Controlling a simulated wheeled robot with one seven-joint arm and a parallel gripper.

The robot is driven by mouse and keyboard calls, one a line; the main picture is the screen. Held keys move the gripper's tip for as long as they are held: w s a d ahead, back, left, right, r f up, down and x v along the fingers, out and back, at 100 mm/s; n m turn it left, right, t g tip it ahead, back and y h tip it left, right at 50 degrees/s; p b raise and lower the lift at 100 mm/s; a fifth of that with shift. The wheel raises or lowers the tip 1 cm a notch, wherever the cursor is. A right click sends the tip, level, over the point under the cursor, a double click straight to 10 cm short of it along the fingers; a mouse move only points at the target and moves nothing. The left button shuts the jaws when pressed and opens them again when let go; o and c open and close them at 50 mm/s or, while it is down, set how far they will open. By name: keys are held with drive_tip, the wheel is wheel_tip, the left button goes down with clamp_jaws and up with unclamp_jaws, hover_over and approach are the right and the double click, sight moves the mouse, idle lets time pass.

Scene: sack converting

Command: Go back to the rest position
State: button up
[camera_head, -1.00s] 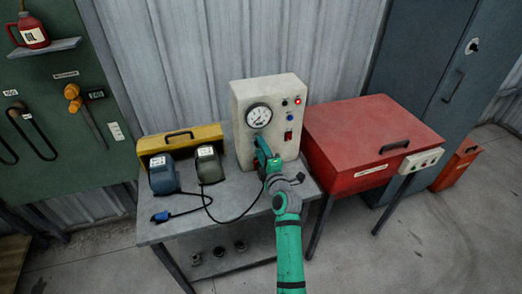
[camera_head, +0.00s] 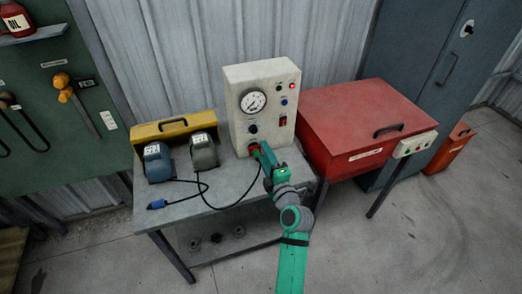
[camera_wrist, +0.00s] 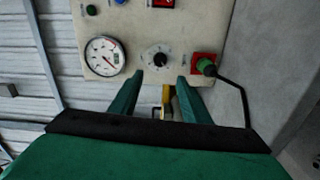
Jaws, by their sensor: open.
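My gripper (camera_head: 258,150) is open, in front of the lower face of a cream control box (camera_head: 284,96). In the wrist view, its two green fingers (camera_wrist: 157,85) stand apart just below the black knob (camera_wrist: 157,60), with nothing visibly held. The dial gauge (camera_wrist: 104,56) is left of the knob. A green plug (camera_wrist: 206,66) with a black cable appears to sit in a red socket on the right. In the head view the gripper partly hides this socket (camera_head: 253,149). A small yellow thing between the fingers cannot be made out.
The grey bench (camera_head: 180,216) carries a blue unit (camera_head: 158,163), a grey unit (camera_head: 204,152) and a yellow case (camera_head: 180,127). A loose blue plug (camera_head: 157,204) lies near its front edge. A red lidded box (camera_head: 365,122) stands right. Open floor (camera_head: 420,235) lies front right.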

drive_tip(key=shift+s+d, duration=0.1)
drive_tip(key=shift+d, duration=0.2)
drive_tip(key=shift+a, duration=0.1)
drive_tip(key=s+a+f+m+h, duration=0.2)
drive_tip(key=s+f+m, duration=0.3)
drive_tip(key=s, duration=0.3)
drive_tip(key=s+a+f+m+g+h, duration=0.1)
drive_tip(key=s+a+f+m+h, duration=0.1)
drive_tip(key=s+f+m, duration=0.45)
drive_tip(key=s+a+f+m+h, duration=0.2)
drive_tip(key=s+f+m, duration=0.1)
drive_tip(key=s, duration=0.7)
drive_tip(key=s+d+r+m, duration=0.1)
drive_tip(key=s+r+m, duration=0.2)
drive_tip(key=s, duration=1)
drive_tip(key=s+d+r+m, duration=0.1)
drive_tip(key=s+r+m, duration=0.2)
drive_tip(key=s, duration=1)
drive_tip(key=shift+d+g, duration=0.15)
drive_tip(key=shift+g, duration=0.25)
drive_tip(key=shift+w, duration=0.1)
